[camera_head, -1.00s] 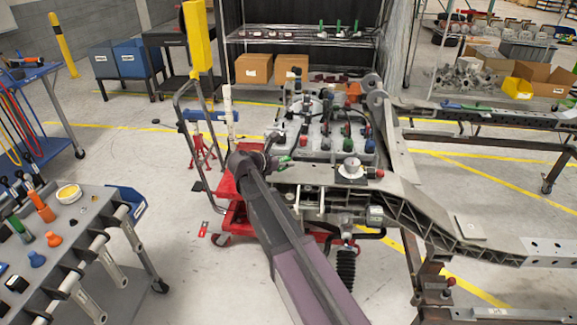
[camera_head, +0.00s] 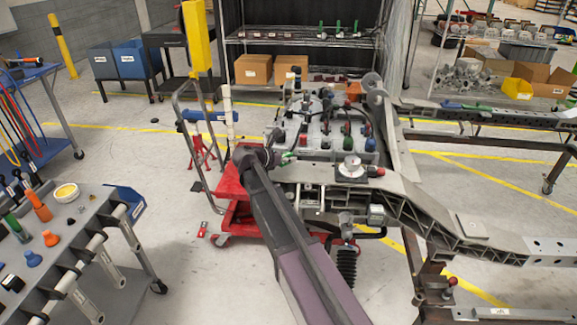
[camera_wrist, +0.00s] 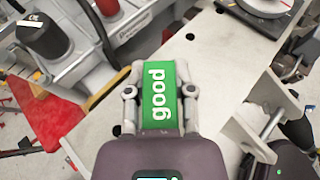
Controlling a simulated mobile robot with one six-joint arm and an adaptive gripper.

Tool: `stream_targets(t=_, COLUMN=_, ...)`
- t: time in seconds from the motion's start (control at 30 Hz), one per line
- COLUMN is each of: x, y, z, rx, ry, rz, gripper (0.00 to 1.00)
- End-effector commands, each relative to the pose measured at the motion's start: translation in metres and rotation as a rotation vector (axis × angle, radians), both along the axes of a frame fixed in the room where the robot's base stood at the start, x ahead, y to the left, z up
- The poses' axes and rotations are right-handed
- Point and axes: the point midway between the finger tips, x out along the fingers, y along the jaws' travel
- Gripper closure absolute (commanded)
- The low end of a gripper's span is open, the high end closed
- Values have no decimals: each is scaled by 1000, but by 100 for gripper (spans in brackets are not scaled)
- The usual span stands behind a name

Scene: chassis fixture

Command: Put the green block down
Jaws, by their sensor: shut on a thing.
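The green block (camera_wrist: 160,75) has a white label reading "good". It sits between the fingers of my gripper (camera_wrist: 158,103) in the wrist view, with a finger pressed on each side. Below and around it is the pale grey flat plate of the chassis (camera_wrist: 222,60). I cannot tell whether the block touches the plate or is held just above it.
A dial gauge (camera_head: 351,166) stands on the plate to the right. Behind is an engine-like assembly with coloured caps (camera_head: 325,135). A red cart (camera_head: 232,207) stands at the left. In the wrist view, a bracket (camera_wrist: 250,125) rises close to the right of my gripper.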

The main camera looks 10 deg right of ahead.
Motion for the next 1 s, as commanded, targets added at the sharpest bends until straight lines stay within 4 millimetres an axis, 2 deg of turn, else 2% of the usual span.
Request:
stream_targets(t=0.03, x=0, y=0, z=-10, rx=0, ry=0, rz=0, gripper=100)
stream_targets(t=0.2, x=0, y=0, z=-21, rx=0, ry=0, rz=0, gripper=100)
stream_targets(t=0.83, x=0, y=1, z=-27, rx=0, ry=0, rz=1, gripper=100)
stream_targets(t=0.87, x=0, y=1, z=-26, rx=0, ry=0, rz=1, gripper=59)
stream_targets(t=0.93, x=0, y=1, z=-26, rx=0, ry=-1, rz=2, gripper=38)
stream_targets(t=0.97, x=0, y=1, z=-26, rx=0, ry=-1, rz=2, gripper=34)
stream_targets(t=1.0, x=0, y=1, z=-26, rx=0, ry=-1, rz=2, gripper=34)
